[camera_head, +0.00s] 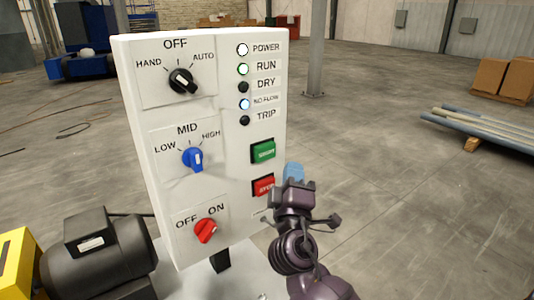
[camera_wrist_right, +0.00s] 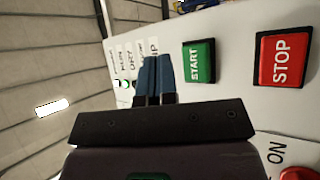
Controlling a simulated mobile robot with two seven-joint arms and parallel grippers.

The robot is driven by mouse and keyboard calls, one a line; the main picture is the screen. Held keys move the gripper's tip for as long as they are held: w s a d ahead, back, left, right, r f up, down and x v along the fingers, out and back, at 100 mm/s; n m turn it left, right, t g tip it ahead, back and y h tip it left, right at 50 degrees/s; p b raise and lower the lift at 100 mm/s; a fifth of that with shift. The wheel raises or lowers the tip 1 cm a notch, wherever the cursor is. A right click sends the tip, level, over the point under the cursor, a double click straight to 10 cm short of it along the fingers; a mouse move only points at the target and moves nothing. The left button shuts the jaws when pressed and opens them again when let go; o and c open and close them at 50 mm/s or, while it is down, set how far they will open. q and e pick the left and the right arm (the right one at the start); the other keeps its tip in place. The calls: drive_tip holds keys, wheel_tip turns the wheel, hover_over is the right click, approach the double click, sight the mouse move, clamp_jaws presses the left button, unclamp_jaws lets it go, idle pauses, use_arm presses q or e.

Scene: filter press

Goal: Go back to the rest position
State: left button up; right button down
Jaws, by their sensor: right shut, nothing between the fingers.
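My right gripper (camera_head: 293,172) is just off the lower right edge of the white control panel (camera_head: 220,195), beside the red STOP button (camera_head: 263,187). Its blue fingers are shut together and empty. In the right wrist view the closed fingertips (camera_wrist_right: 153,75) point along the panel face, left of the green START button (camera_wrist_right: 199,62) and the red STOP button (camera_wrist_right: 284,60). I see no contact with any button. The arm hides part of the panel's lower right side. My left gripper is not in view.
The panel carries a black selector (camera_head: 182,81), a blue selector (camera_head: 193,159) and a red OFF/ON switch (camera_head: 206,231). A dark motor (camera_head: 95,260) stands at lower left. Pipes (camera_head: 480,132) and cartons (camera_head: 500,76) lie at right. Floor right of the panel is open.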

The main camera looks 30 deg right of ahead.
idle(0.3)
drive_tip(key=a+f+m+g+y, duration=0.1)
drive_tip(key=a+f+m+y, duration=0.15)
drive_tip(key=f+y, duration=0.55)
drive_tip(key=a+f+m+g+y, duration=0.1)
drive_tip(key=a+f+y, duration=0.2)
drive_tip(key=f, duration=0.9)
drive_tip(key=s+f+m+g+y, duration=0.2)
drive_tip(key=s+f+g, duration=0.3)
drive_tip(key=s+f, duration=1.2)
drive_tip(key=shift+s+d+f+m+g, duration=0.35)
drive_tip(key=shift+s+f+g, duration=0.05)
drive_tip(key=shift+s, duration=0.6)
drive_tip(key=shift+w+a, duration=0.15)
